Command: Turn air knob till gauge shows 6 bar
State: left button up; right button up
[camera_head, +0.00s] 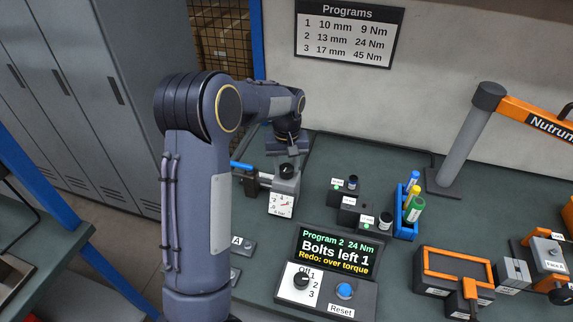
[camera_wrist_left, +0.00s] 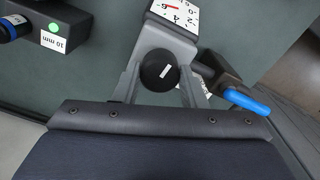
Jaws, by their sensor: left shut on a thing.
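The black round air knob (camera_head: 287,170) sits on top of the grey regulator block at the back left of the bench. In the left wrist view the knob (camera_wrist_left: 158,72) has a white mark line and sits between my two grey fingers. My left gripper (camera_head: 287,158) comes down from above and is shut on the knob. The white square gauge (camera_head: 281,205) is on the front of the block, with a red needle. Part of the gauge (camera_wrist_left: 175,12) shows at the top of the left wrist view; its exact reading is too small to tell. My right gripper is not in view.
A blue lever (camera_head: 242,166) sticks out left of the regulator. A control box with a screen (camera_head: 335,250) stands in front, reading "Bolts left 1". Black socket blocks (camera_head: 345,188) and a blue holder (camera_head: 407,215) stand to the right. An orange-framed tray (camera_head: 455,265) lies farther right.

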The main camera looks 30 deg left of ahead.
aim_at(286, 168)
pick_arm(q)
jog(key=shift+r+n, duration=0.1)
jog(key=shift+n, duration=0.6)
jog(key=o, duration=1)
notch_tip(286, 168, up, 8)
jog(key=shift+f+b, duration=0.1)
jog(key=shift+b, duration=0.2)
